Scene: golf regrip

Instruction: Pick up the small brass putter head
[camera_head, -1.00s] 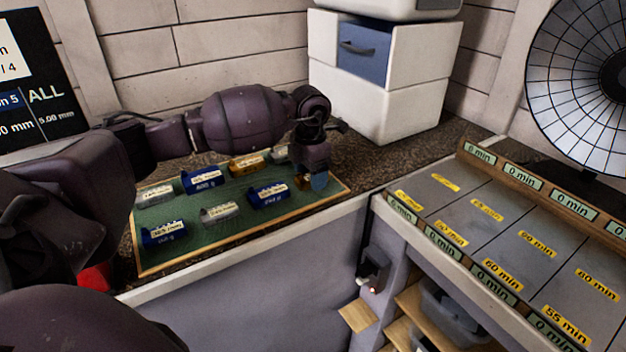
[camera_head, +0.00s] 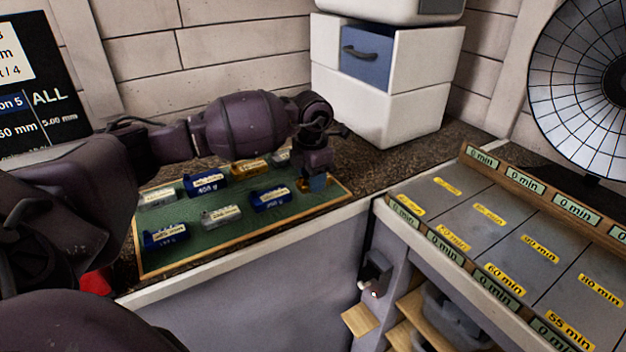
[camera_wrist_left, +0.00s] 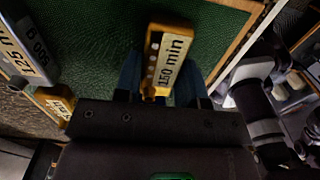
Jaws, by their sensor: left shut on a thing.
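The small brass putter head (camera_wrist_left: 168,50), labelled "150 min", sits between the blue fingers of my left gripper (camera_wrist_left: 160,82) in the left wrist view. The fingers are shut on its near end, and its far end sticks out over the green mat. Whether the head touches the mat is hard to tell. My right gripper is not in view.
Several blue and silver heads lie on the mat, among them a blue one (camera_head: 270,198) close to my gripper. Another brass head (camera_head: 250,168) lies behind. A white drawer unit (camera_head: 375,100) stands at the back. A marked grey rack (camera_head: 480,235) is at right.

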